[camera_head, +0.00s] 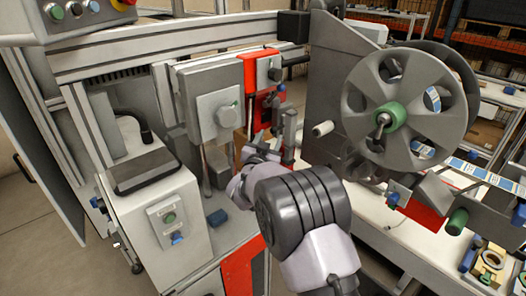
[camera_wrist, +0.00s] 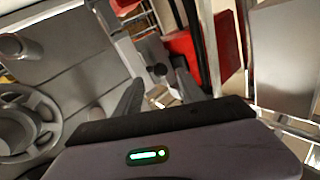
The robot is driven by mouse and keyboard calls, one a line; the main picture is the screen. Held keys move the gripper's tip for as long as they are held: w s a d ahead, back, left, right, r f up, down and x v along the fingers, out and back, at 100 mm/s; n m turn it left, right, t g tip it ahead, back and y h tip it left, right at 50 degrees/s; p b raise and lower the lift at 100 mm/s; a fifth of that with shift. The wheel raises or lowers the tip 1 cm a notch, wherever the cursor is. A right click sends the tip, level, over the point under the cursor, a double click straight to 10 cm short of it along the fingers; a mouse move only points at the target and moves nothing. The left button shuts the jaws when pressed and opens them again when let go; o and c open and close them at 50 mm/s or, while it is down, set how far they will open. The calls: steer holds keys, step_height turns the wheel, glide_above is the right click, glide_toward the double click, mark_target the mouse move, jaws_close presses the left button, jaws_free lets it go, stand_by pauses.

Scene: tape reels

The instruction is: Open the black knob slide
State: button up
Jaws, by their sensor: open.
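A small black knob (camera_wrist: 160,70) shows in the wrist view, on a grey metal rail or bracket. It lies just beyond the two dark fingers of my gripper (camera_wrist: 157,88), roughly in line with the gap between them. My gripper is open, with nothing seen held in it. I cannot tell whether a finger touches the knob. In the head view my arm reaches up toward the red and grey slide unit (camera_head: 257,72) at the machine's middle. My wrist and the machine parts hide the fingertips and most of the knob's surroundings there.
A large grey reel (camera_head: 415,75) with a green hub stands close to the right of my arm. A grey box (camera_head: 207,95) with a round knob is on the left. A red block (camera_wrist: 185,45) is close beside the right finger in the wrist view.

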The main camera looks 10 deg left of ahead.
steer(key=s+a+p, duration=0.1)
steer(key=s, duration=1.2)
steer(key=shift+s, duration=0.4)
steer(key=d+r+m+g+y, duration=0.1)
steer(key=d+r+g+y, duration=0.1)
steer(key=d+r, duration=0.45)
steer(key=s+d+r+g+y, duration=0.2)
steer(key=s+d+r+g, duration=0.25)
steer(key=s+d, duration=0.45)
steer(key=s+d+f+g, duration=0.1)
steer(key=s+d+g, duration=0.1)
steer(key=s, duration=0.6)
steer(key=s+d+f+g, duration=0.1)
steer(key=s+d+f, duration=0.1)
steer(key=s, duration=0.7)
steer(key=s+d+f+g, duration=0.2)
steer(key=s+d, duration=0.2)
steer(key=s, duration=0.4)
steer(key=shift+s+g+h, duration=0.2)
steer(key=shift+g+h, duration=0.15)
steer(key=shift+h, duration=0.05)
